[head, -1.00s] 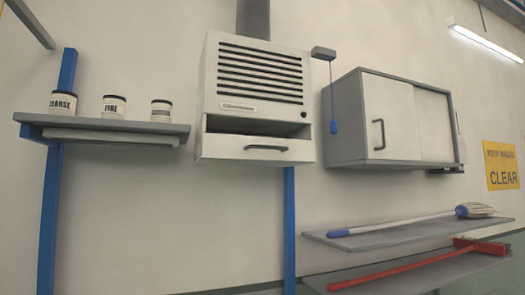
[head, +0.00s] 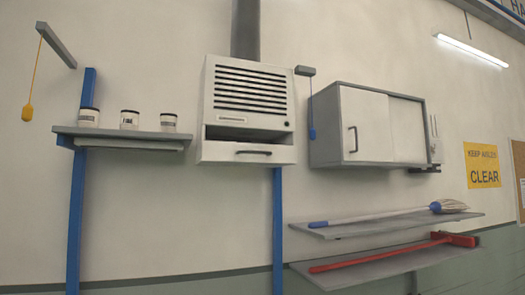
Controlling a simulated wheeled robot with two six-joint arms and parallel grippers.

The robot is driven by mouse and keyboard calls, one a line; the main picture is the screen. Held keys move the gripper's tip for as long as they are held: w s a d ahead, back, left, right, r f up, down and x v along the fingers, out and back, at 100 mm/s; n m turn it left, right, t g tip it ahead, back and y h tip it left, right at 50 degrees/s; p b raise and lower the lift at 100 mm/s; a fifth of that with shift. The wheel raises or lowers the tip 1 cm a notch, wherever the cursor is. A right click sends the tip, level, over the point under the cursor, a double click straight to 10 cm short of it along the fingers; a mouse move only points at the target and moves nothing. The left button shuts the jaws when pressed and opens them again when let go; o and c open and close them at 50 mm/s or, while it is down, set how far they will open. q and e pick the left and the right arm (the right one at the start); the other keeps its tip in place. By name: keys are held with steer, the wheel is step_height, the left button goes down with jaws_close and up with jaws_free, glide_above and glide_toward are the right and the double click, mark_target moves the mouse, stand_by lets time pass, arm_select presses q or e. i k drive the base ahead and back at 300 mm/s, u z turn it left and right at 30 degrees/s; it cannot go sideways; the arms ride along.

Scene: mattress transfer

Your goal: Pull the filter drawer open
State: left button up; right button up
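The filter drawer (head: 220,152) is the white front with a dark bar handle (head: 254,152) at the bottom of the white louvred wall unit (head: 250,75). A dark gap shows above the drawer front, and the front seems to stand a little forward of the unit. How far it is pulled out I cannot tell. Neither of my grippers is in the head view, and nothing touches the handle.
A grey shelf with several labelled jars (head: 129,119) is left of the unit. A sliding-door cabinet (head: 370,125) is to the right. A blue pull cord (head: 312,134) hangs between them. Lower shelves hold a mop (head: 385,215) and a red broom (head: 380,255). A yellow pull handle (head: 27,113) hangs far left.

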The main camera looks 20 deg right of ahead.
mark_target(212, 151)
steer(key=z, duration=0.35)
steer(key=i, duration=1.2)
steer(key=z, duration=0.1)
